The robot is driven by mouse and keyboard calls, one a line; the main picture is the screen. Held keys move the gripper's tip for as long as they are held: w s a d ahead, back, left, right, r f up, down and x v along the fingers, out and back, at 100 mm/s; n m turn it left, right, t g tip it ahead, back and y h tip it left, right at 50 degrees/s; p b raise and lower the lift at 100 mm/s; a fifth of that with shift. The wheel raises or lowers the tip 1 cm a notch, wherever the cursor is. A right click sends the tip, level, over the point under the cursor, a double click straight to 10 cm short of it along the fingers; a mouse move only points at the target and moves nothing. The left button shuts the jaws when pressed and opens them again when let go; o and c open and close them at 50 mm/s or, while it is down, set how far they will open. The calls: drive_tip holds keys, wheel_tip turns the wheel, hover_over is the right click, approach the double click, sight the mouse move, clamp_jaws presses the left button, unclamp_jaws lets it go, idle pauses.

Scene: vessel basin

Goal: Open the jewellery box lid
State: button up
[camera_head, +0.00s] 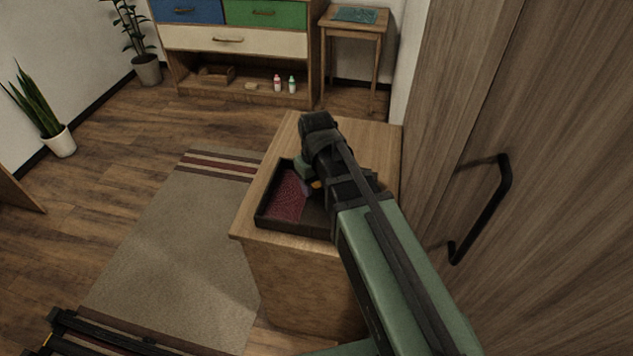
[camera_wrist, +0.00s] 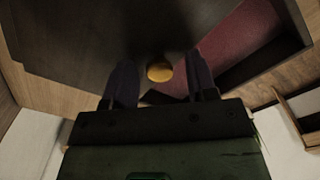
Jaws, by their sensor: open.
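The jewellery box (camera_head: 262,223) is a shallow dark tray-like box with a red lining (camera_head: 286,196), on top of a wooden cabinet. Its dark lid (camera_wrist: 85,45) covers part of the box. The red lining (camera_wrist: 225,45) is bare on the right in the wrist view, and on the left in the head view. A round yellow knob (camera_wrist: 160,72) shows against the lid. My gripper (camera_wrist: 161,84) is open, with one dark finger on each side of the knob. I cannot tell whether the fingers touch it. In the head view my arm hides the right part of the box.
The wooden cabinet top (camera_head: 285,140) is clear at the back. A tall wardrobe with a black handle (camera_head: 484,208) stands close on the right. A dresser (camera_head: 240,42) and a small side table (camera_head: 352,22) stand at the back. Floor and rug (camera_head: 175,250) are open on the left.

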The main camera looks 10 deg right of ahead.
wheel_tip(320, 180, up, 11)
drive_tip(key=p, duration=1)
drive_tip(key=shift+f, duration=0.2)
drive_tip(key=s+d+m, duration=0.4)
drive_tip(key=s, duration=0.4)
drive_tip(key=shift+s, duration=0.35)
